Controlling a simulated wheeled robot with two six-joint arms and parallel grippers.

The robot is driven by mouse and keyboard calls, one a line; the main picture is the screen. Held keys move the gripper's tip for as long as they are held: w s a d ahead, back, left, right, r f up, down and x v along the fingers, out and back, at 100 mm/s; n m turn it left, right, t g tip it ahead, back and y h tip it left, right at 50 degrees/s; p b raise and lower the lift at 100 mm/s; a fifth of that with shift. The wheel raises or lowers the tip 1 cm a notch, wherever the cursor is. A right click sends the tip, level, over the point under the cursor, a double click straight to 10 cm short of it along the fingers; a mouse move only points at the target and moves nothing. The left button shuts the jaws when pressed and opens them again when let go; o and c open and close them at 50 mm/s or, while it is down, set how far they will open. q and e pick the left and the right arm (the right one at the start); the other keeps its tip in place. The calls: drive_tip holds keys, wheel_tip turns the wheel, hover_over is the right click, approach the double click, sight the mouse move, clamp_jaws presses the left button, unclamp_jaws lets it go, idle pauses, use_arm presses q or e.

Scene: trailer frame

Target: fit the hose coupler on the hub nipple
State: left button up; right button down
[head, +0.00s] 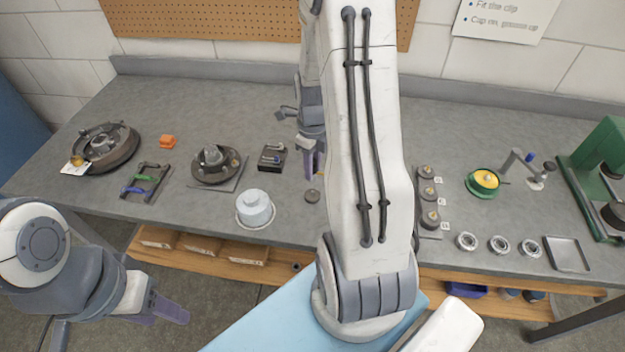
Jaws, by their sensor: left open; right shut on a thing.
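A hub (212,158) sits upright on a grey plate on the bench, left of the middle. Its nipple is too small to make out. My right gripper (314,165) is over the bench to the right of the hub, with purple fingers pointing down. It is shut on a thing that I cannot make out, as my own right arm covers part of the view. I cannot pick out the hose coupler. My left gripper (170,312) is open and empty, low in front of the bench, well away from the hub.
A small dark disc (312,196) lies below my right gripper. Bearings, yellow-topped green tin (483,183), tray (567,254) and green press (600,160) stand right.

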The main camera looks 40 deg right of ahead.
wheel_tip(320, 180, up, 4)
drive_tip(key=shift+f, duration=0.2)
drive_tip(key=shift+r+p, duration=1.45)
drive_tip(key=shift+p, duration=0.05)
